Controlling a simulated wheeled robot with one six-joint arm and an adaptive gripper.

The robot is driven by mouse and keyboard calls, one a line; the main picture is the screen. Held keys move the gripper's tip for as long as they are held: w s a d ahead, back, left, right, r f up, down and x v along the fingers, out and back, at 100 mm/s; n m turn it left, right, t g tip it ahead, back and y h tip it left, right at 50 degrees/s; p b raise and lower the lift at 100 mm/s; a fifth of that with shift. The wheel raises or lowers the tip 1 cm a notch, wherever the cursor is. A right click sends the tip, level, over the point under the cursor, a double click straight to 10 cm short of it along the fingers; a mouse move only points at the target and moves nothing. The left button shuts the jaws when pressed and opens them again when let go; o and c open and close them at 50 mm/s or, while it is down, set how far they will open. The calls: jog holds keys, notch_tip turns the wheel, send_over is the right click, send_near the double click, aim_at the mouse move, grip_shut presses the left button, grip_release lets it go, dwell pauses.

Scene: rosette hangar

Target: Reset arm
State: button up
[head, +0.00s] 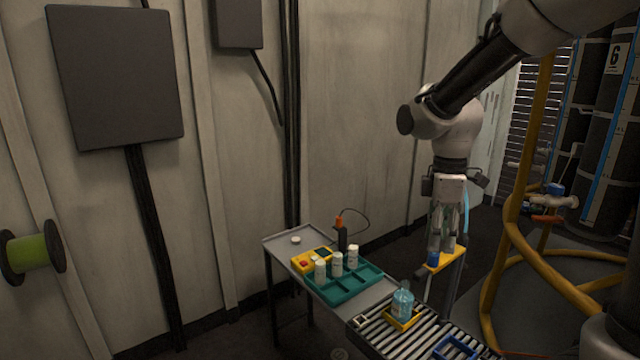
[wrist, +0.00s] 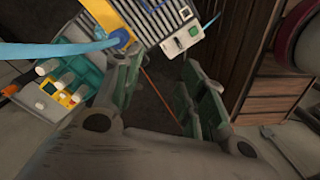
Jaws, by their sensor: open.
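My gripper (head: 441,245) hangs downward at the end of my arm, to the right of the tables in the head view. In the wrist view its two fingers (wrist: 163,85) stand apart with nothing between them. In the head view a small blue thing (head: 434,259) shows by the fingertips, above a yellow stand top (head: 447,260). I cannot tell from this view whether they touch.
A grey table (head: 285,243) bears a teal tray (head: 345,293) with white bottles (head: 337,264) and a yellow box (head: 303,264). A roller conveyor (head: 385,345) carries a blue bottle (head: 402,303) in a yellow holder. Yellow railing (head: 512,200) stands right.

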jog(key=s+d+r+m+t, duration=0.2)
jog(key=s+d+r+m, duration=0.2)
jog(key=s+m, duration=0.3)
jog(key=s+d+r+m+t, duration=0.3)
jog(key=s+d+m, duration=0.3)
jog(key=s, duration=0.4)
jog(key=shift+d+r+m, duration=0.15)
jog(key=shift+r+m, duration=0.45)
jog(key=shift+m, duration=0.3)
